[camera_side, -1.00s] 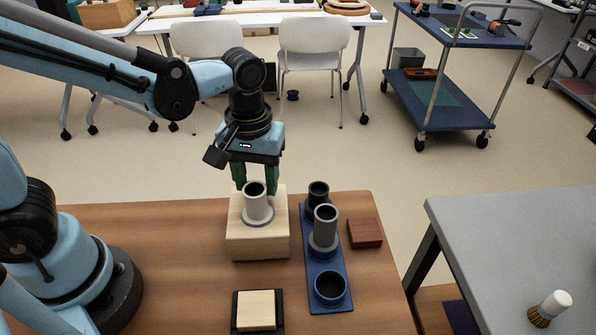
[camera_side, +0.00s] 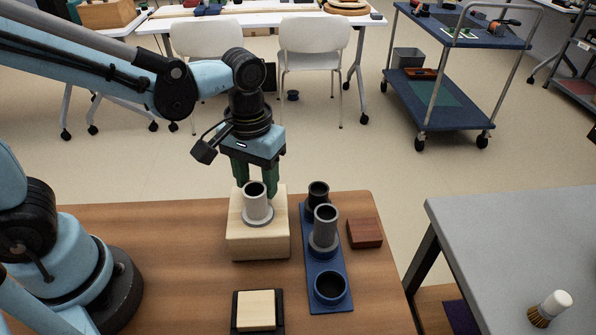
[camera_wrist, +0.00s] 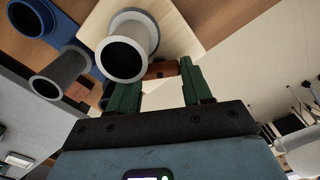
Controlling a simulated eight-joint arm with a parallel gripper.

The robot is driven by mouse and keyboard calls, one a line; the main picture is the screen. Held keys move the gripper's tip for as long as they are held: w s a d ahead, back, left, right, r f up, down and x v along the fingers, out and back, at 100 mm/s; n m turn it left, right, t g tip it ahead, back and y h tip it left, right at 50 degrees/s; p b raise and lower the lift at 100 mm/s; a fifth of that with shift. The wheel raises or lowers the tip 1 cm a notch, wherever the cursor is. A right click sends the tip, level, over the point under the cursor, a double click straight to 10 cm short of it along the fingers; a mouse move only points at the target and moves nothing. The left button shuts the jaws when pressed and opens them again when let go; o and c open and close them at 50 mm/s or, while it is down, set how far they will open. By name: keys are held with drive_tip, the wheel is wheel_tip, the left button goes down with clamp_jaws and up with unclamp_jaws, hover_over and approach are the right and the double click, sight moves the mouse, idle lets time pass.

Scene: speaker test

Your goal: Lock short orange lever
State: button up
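A wooden block (camera_side: 246,239) stands on the brown table. A light grey flanged tube (camera_side: 257,205) is upright on its top, and it also shows in the wrist view (camera_wrist: 139,37). In the wrist view an orange-brown piece (camera_wrist: 162,70), perhaps the lever, shows beside the tube; its full shape is hidden. My gripper (camera_side: 256,190) is behind the tube, pointing down. In the wrist view my gripper's green fingers (camera_wrist: 162,76) are apart, with the orange-brown piece between them. I cannot tell whether they touch it. In the side view the tube and block hide the fingertips and any lever.
A blue rack (camera_side: 315,270) right of the block holds a dark cup, a grey tube (camera_side: 325,226) and an open blue ring (camera_side: 331,287). A reddish-brown block (camera_side: 365,234) lies beside it. A black tray (camera_side: 239,327) with a pale block (camera_side: 256,311) is in front.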

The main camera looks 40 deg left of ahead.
drive_tip(key=o, duration=0.4)
drive_tip(key=shift+r, duration=0.15)
wheel_tip(320, 180, up, 12)
drive_tip(key=shift+f, duration=0.1)
idle(0.5)
drive_tip(key=shift+c, duration=0.2)
